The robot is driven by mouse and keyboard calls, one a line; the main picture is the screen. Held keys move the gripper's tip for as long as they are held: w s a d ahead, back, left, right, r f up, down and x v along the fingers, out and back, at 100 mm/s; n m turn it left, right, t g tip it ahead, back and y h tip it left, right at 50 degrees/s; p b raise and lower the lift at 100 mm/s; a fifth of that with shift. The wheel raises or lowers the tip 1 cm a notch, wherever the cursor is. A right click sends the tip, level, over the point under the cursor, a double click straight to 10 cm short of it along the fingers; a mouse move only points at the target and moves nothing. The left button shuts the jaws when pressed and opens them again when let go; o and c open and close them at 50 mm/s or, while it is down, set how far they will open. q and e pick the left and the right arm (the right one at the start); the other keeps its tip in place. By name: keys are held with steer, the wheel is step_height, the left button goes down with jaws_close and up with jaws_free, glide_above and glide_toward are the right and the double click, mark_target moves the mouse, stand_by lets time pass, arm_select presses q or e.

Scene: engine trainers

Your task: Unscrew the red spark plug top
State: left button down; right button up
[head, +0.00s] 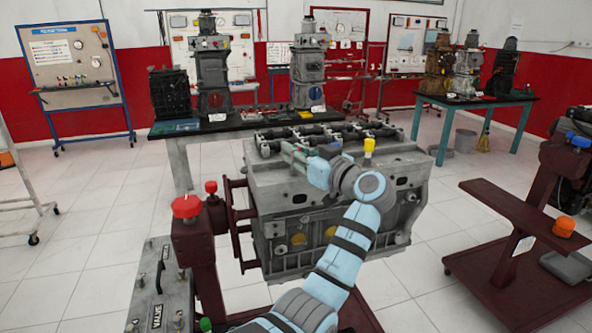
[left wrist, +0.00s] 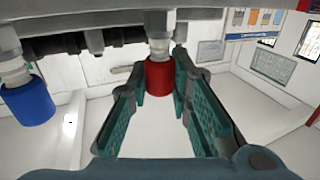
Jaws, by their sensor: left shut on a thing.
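The red spark plug top (left wrist: 159,77) hangs between the two finger pads of my left gripper (left wrist: 160,80) in the left wrist view, below a pale plug stem. The pads close on its sides. In the head view my left gripper (head: 296,153) reaches over the top of the grey engine block (head: 290,190), and the red top is hidden there. My right gripper is not in view.
A blue top (left wrist: 27,103) is beside the gripper in the left wrist view. A yellow top (head: 368,147) stands on the block. A dark red stand (head: 205,250) with a red knob (head: 186,207) is at the block's left. A bench (head: 180,130) with engine models is behind.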

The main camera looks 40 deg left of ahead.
arm_select(q)
steer(key=shift+f+n+g+y+b, duration=0.1)
steer(key=shift+n+g+y+b, duration=0.2)
steer(key=shift+n+g+b, duration=1.2)
steer(key=shift+g+p, duration=0.5)
steer(key=shift+g, duration=0.2)
steer(key=c, duration=1.4)
jaws_free()
steer(key=shift+w+a, duration=0.1)
steer(key=shift+a, duration=0.05)
steer(key=d, duration=1.2)
steer(key=shift+d, duration=0.1)
